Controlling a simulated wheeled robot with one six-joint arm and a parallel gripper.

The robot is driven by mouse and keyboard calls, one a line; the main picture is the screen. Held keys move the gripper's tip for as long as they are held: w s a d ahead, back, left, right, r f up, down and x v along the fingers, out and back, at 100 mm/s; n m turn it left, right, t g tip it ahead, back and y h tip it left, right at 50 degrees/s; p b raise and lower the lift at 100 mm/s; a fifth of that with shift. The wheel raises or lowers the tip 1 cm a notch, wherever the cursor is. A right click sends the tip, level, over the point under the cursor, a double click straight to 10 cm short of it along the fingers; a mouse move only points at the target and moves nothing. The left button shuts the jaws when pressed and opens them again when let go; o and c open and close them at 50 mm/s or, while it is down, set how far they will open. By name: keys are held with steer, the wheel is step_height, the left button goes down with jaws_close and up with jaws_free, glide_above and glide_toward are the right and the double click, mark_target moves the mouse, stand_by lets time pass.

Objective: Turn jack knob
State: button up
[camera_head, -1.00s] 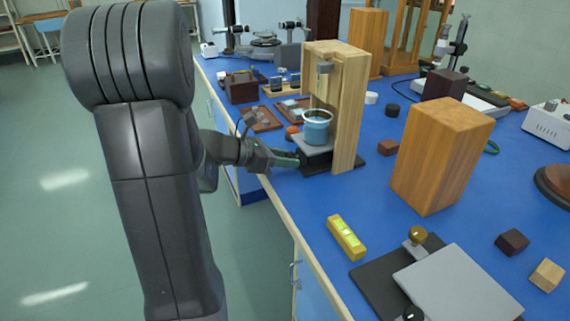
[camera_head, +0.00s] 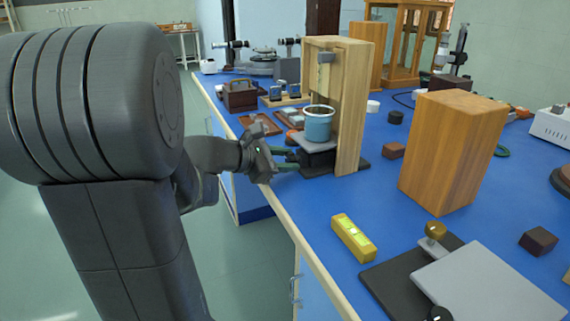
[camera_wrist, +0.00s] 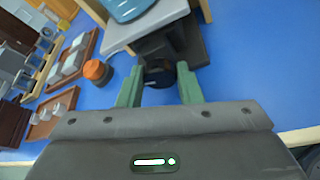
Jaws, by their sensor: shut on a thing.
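The jack (camera_head: 318,160) stands on the blue bench, with a dark base and a light grey top plate. A blue cup (camera_head: 317,124) sits on its plate, beside a wooden stand (camera_head: 349,108). In the wrist view the dark round jack knob (camera_wrist: 159,76) lies between the green fingers of my gripper (camera_wrist: 158,92). My gripper is at the jack's left side in the head view (camera_head: 290,158), shut on the knob. The knob is hidden behind the fingers in the head view.
A tall wooden block (camera_head: 450,150) stands to the right. A yellow level (camera_head: 353,237) and a second jack with a grey plate (camera_head: 487,285) lie at the front. Trays of weights (camera_head: 259,124) lie behind the jack. An orange-topped object (camera_wrist: 97,72) is close by.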

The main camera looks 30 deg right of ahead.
steer(key=o, duration=1)
steer(key=shift+a, duration=0.1)
steer(key=p+v, duration=0.4)
steer(key=v, duration=0.9)
steer(key=shift+a+r, duration=0.2)
steer(key=shift+a, duration=0.1)
